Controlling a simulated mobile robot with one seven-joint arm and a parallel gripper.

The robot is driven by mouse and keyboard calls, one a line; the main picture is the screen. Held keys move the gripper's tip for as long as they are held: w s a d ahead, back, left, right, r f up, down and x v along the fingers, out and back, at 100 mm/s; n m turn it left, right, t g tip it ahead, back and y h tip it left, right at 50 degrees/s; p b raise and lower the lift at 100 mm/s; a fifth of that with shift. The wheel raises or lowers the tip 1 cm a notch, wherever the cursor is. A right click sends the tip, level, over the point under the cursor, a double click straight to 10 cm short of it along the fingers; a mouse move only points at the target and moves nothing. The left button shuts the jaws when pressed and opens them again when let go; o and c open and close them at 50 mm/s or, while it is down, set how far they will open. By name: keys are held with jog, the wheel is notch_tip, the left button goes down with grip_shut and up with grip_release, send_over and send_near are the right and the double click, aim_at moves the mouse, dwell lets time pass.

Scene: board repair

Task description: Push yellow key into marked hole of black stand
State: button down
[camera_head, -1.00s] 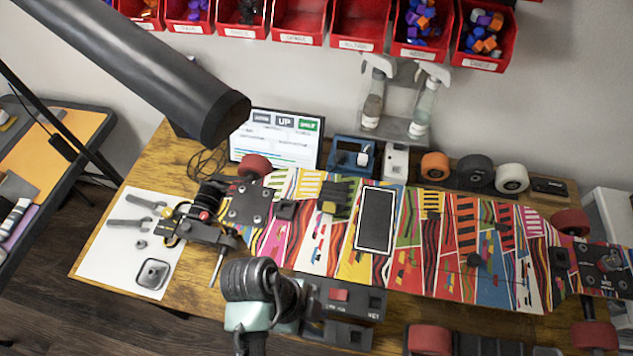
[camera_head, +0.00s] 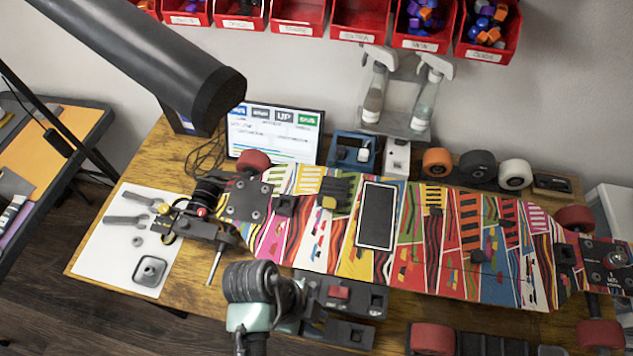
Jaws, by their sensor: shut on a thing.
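The black stand (camera_head: 368,332) is at the bottom centre, just below the skateboard's edge. It has a red block set in its upper part and dark openings to the right. My gripper (camera_head: 308,318) is at its left side, at the end of my teal and black wrist, and overlaps part of it in the picture. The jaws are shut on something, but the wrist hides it. I cannot make out a yellow key there, nor the marked hole. A small yellow piece (camera_head: 328,203) shows against a black part on the skateboard; I cannot tell what it is.
The colourful skateboard (camera_head: 430,275) fills the middle of the wooden table (camera_head: 110,255). A white mat (camera_head: 110,255) with wrenches lies at left. Spray bottles (camera_head: 373,100), loose wheels (camera_head: 477,166) and a screen (camera_head: 272,132) stand behind. A black lamp-like cylinder (camera_head: 190,75) hangs at upper left.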

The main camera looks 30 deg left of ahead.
jog(key=shift+f+b, duration=0.35)
jog(key=shift+f, duration=1.4)
dwell(2.8)
jog(key=c, duration=0.6)
grip_release()
jog(key=shift+r, duration=0.1)
jog(key=shift+w, duration=0.1)
jog(key=shift+c, duration=0.4)
jog(key=shift+o, duration=0.4)
jog(key=shift+w+r, duration=0.1)
jog(key=shift+r, duration=0.15)
